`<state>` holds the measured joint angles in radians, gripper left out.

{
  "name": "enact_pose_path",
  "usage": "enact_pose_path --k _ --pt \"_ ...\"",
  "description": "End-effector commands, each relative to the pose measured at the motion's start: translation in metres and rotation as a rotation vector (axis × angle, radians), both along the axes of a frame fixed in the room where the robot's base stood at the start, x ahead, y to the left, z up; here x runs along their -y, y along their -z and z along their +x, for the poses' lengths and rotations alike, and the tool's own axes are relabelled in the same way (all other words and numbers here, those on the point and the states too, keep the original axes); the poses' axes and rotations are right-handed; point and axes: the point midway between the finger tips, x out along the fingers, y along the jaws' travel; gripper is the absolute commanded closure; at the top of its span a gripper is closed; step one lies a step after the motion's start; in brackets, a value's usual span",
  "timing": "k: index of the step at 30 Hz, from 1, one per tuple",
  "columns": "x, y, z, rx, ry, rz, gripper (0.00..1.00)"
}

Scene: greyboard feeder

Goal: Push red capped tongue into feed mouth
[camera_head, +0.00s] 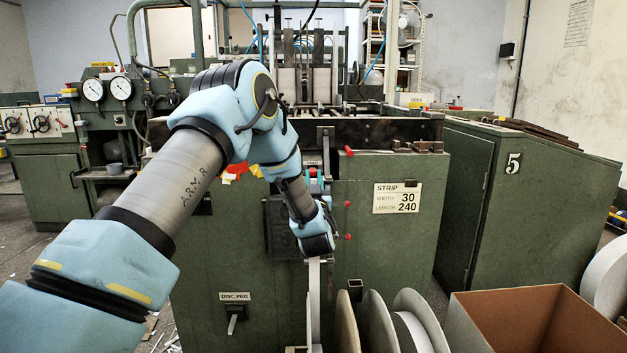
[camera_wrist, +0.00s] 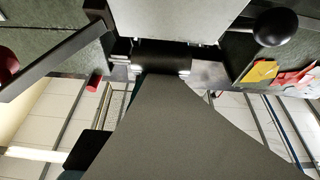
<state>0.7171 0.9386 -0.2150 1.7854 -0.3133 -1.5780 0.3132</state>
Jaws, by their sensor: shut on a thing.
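My gripper (camera_head: 317,243) is low at the front of the green machine and is shut on a grey strip. The strip (camera_head: 314,290) hangs straight down below it. In the wrist view a broad grey sheet (camera_wrist: 180,135) narrows toward a dark bar with bright ends (camera_wrist: 160,58), and a pale grey panel (camera_wrist: 165,18) lies beyond. The jaws are not distinct there. I see no red cap on the strip; the held end is hidden. Red knobs (camera_head: 348,151) are on the machine front, one also in the wrist view (camera_wrist: 94,80). I cannot make out the feed mouth, partly behind my arm.
Reels (camera_head: 412,318) stand below, right of the strip. An open cardboard box (camera_head: 540,315) is at the lower right. A "DISC PEG" switch (camera_head: 235,313) is on the machine's lower left. A black ball knob (camera_wrist: 275,27) is near the strip in the wrist view.

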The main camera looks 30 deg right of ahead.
Motion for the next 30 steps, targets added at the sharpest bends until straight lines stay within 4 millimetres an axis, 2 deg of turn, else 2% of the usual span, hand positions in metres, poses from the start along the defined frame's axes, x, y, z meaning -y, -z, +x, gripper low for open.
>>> enact_pose_path --k 2,3,12,22,30 --pt "0.001 0.001 0.002 0.000 0.000 0.000 1.00" --pt "0.001 0.000 0.001 -0.001 0.000 0.000 0.70" --pt "0.000 0.001 0.002 -0.002 -0.001 0.001 0.39" --pt "-0.002 0.004 -0.004 -0.003 0.000 0.003 0.39" --pt "-0.021 0.021 -0.046 -0.004 0.002 0.004 0.39"
